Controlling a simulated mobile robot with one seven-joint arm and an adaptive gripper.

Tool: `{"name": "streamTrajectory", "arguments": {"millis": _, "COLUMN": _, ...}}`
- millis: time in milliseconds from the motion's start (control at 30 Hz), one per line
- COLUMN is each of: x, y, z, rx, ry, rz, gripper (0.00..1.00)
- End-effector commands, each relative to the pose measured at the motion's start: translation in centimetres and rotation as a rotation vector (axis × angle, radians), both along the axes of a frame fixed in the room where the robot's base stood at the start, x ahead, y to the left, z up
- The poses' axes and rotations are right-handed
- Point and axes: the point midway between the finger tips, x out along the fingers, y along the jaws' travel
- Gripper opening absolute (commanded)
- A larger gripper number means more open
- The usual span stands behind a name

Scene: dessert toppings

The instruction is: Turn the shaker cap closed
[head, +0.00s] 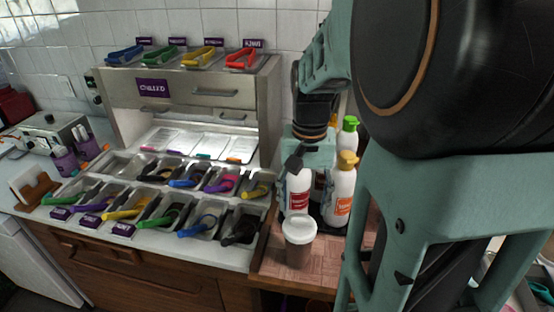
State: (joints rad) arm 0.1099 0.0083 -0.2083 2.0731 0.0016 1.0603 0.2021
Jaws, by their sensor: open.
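A jar with a white cap (299,229) stands upright near the front edge of the wooden counter; it looks like the shaker. Its body (298,254) is brownish and see-through. Whether the cap is turned closed cannot be told from here. My gripper (304,172) points down among the bottles behind the jar, open. It is apart from the jar, higher and farther back. One dark finger shows in front of a white bottle with a red label (299,194). The other finger is mostly hidden.
A white bottle with an orange cap (340,196) stands right behind the jar; a green-capped bottle (347,137) is farther back. Metal topping trays with coloured tongs (200,226) fill the counter to the left. My arm covers the right side. Bare wood (268,262) shows left of the jar.

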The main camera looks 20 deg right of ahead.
Motion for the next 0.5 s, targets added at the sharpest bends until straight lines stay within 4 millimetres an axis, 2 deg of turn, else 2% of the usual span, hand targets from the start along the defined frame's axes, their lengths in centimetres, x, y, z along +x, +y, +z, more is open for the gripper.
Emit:
{"name": "streamTrajectory", "arguments": {"millis": 33, "x": 0.1, "y": 0.0, "z": 1.3, "rx": -0.002, "ry": -0.005, "rz": 0.001, "gripper": 0.55}}
{"name": "streamTrajectory", "arguments": {"millis": 200, "x": 0.1, "y": 0.0, "z": 4.8, "rx": -0.001, "ry": -0.005, "rz": 0.001, "gripper": 0.55}}
{"name": "streamTrajectory", "arguments": {"millis": 333, "x": 0.1, "y": 0.0, "z": 6.7, "rx": -0.001, "ry": -0.003, "rz": 0.000, "gripper": 0.55}}
{"name": "streamTrajectory", "arguments": {"millis": 500, "x": 0.0, "y": 0.0, "z": 7.8, "rx": 0.000, "ry": -0.001, "rz": 0.000, "gripper": 0.55}}
